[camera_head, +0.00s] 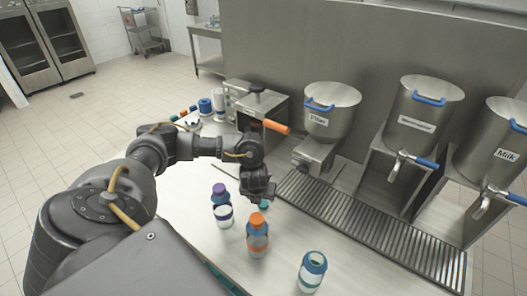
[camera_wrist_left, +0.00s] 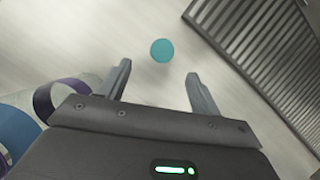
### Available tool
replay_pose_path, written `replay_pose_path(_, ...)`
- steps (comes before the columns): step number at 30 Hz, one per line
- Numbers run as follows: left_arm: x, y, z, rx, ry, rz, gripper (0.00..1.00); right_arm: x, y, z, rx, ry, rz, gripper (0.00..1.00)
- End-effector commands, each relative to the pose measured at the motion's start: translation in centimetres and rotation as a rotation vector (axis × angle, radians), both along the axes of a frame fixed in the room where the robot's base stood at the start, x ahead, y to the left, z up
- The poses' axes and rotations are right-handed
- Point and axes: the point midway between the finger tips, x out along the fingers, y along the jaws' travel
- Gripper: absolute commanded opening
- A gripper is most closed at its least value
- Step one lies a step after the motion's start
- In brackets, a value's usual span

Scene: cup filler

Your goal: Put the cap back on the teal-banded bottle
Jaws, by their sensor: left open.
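The teal-banded bottle (camera_head: 312,273) stands upright on the counter at the front right in the head view, with no cap seen on its top. A small round teal cap (camera_wrist_left: 162,50) lies on the counter in the left wrist view, just beyond and between my fingertips. In the head view the cap (camera_head: 264,204) is mostly hidden by my left gripper (camera_head: 262,194). My left gripper (camera_wrist_left: 158,74) is open, with nothing between its fingers, and points down above the counter close to the cap. My right gripper is not in view.
A purple-capped bottle (camera_head: 222,210) and an orange-capped bottle (camera_head: 257,238) stand between my left arm and the teal-banded bottle. A slatted drip grate (camera_head: 385,232) and steel dispensers (camera_head: 332,108) line the back. Small items, including a blue roll (camera_head: 205,107), stand at the far left.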

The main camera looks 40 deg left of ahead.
Motion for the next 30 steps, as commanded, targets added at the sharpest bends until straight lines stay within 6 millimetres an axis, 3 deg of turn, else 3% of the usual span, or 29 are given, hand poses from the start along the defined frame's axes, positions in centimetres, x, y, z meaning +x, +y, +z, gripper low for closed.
replay_pose_path(6,0.8,0.4,-2.2,-0.002,0.001,0.002,0.64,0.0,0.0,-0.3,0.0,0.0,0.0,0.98)
replay_pose_path(18,1.0,0.5,-2.7,-0.002,0.001,0.001,0.64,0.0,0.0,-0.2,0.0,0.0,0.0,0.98)
replay_pose_path(30,2.7,1.3,-7.0,-0.002,0.001,0.001,0.64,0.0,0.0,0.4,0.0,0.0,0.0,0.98)
